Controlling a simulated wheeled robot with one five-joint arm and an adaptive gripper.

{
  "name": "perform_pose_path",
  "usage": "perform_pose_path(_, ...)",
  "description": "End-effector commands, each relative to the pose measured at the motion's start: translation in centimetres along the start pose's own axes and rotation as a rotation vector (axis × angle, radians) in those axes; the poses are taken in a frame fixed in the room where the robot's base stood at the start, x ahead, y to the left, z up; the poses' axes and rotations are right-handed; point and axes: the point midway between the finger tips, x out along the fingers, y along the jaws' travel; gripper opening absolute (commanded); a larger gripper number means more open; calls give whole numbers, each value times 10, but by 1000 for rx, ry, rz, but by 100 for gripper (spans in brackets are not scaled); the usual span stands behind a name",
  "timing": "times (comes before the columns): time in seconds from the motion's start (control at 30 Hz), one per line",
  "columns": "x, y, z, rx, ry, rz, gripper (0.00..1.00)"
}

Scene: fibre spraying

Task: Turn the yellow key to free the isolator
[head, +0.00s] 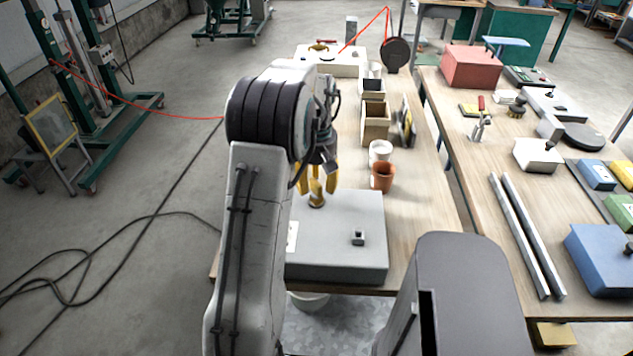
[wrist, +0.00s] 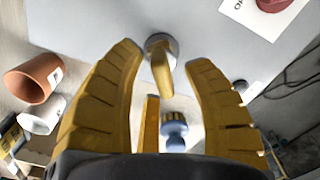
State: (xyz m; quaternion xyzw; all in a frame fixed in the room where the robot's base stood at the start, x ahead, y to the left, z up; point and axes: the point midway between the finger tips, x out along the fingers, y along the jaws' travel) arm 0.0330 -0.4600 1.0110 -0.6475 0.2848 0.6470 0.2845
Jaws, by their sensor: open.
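A yellow key (wrist: 161,72) stands in a round metal collar on the grey box; it also shows in the head view (head: 316,194). My gripper (wrist: 164,57) is open, with its yellow fingers on either side of the key; gaps show between them and it. In the head view the gripper (head: 316,180) points down over the box's far part. A red knob (wrist: 272,4) on a white label sits at the upper right of the wrist view, cut off by the edge. I cannot tell whether it is the isolator. My arm hides that part in the head view.
A blue knobbed part (wrist: 174,130) shows between the fingers. Wooden bins (head: 376,122) stand farther back.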

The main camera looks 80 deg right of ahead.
Motion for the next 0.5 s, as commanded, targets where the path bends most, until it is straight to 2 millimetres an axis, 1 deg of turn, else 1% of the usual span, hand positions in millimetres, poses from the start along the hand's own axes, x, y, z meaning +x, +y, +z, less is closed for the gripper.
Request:
perform_pose_path(0.27,-4,0,0,0,1,1,46)
perform_pose_path(0.37,-13,1,0,0,2,2,46)
perform_pose_path(0.5,-35,1,0,0,4,4,46)
